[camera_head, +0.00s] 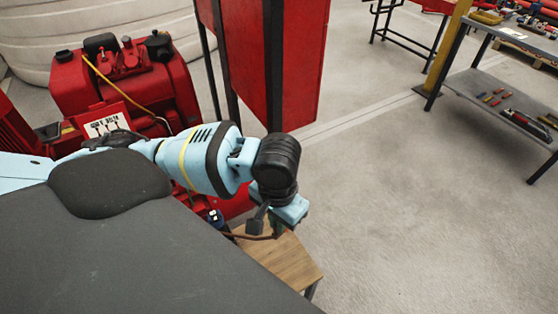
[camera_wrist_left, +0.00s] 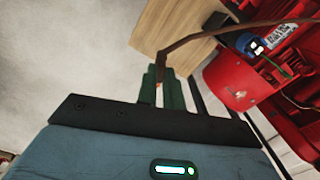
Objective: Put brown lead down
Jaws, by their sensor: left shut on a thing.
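The brown lead (camera_wrist_left: 205,35) is a thin cable in the left wrist view. It runs from the red machine side on the right, across the wooden table top, to my left gripper (camera_wrist_left: 163,88). The green fingers are shut on its end. In the head view my left gripper (camera_head: 276,228) points down over the small wooden table (camera_head: 290,265), and a short stretch of the lead (camera_head: 248,236) shows beside it. I cannot tell whether the held end touches the table. The wooden table also shows in the left wrist view (camera_wrist_left: 165,25). My right gripper is not in view.
The red pumpset (camera_head: 125,85) stands at the left. A blue-capped part (camera_head: 215,218) sits beside the table. A red cabinet (camera_head: 295,60) stands behind my arm. A grey workbench with tools (camera_head: 505,100) is at the right. The floor between is clear.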

